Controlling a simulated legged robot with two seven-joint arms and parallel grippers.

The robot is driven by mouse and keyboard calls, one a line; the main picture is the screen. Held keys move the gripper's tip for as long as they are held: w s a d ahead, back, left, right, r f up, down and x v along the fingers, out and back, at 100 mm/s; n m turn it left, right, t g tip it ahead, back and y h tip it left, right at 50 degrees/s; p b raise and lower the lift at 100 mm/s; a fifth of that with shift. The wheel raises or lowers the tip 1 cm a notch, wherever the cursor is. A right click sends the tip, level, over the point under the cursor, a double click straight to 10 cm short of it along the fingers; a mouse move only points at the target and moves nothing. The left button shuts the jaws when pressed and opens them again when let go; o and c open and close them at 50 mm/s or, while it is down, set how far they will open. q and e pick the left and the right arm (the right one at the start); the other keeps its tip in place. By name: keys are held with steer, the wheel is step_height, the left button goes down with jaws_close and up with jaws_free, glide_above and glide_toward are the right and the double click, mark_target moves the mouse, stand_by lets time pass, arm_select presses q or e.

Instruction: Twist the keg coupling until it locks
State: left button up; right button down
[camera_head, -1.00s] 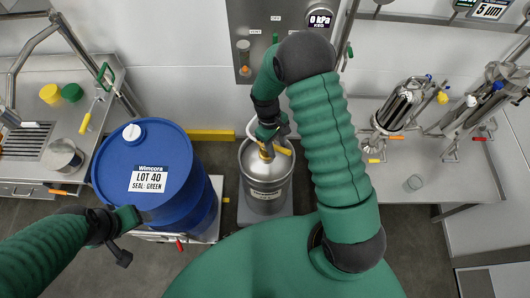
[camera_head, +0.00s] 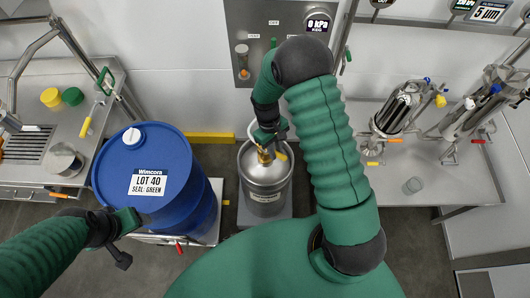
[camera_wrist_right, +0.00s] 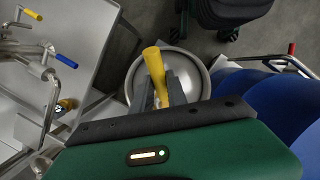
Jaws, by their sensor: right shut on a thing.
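My right gripper (camera_head: 266,142) is over the keg top and hides much of the coupling. In the right wrist view, its two dark fingers (camera_wrist_right: 160,92) are shut on the coupling, with the yellow handle (camera_wrist_right: 154,62) between them. My left gripper (camera_head: 122,248) is beside the blue drum, away from the keg; its jaws are too unclear to read.
A blue drum (camera_head: 145,175) labelled Lot 40 stands left of the keg. A wall panel (camera_head: 262,28) with a 0 kPa gauge (camera_head: 318,21) is behind. A sink bench (camera_head: 75,115) is at left, and a bench (camera_head: 425,150) with steel filter housings at right.

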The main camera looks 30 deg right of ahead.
steer(key=shift+a+m+p, duration=0.2)
steer(key=shift+m+p, duration=0.2)
steer(key=shift+m, duration=0.3)
steer(key=shift+a, duration=0.15)
steer(key=shift+a+m+y, duration=0.3)
steer(key=shift+m+y, duration=0.1)
steer(key=shift+m, duration=0.5)
steer(key=m, duration=0.1)
steer(key=a+m+p, duration=0.1)
steer(key=m, duration=0.1)
steer(key=shift+w+a+f+y, duration=0.1)
steer(key=shift+a+y, duration=0.05)
steer(key=shift+y, duration=0.25)
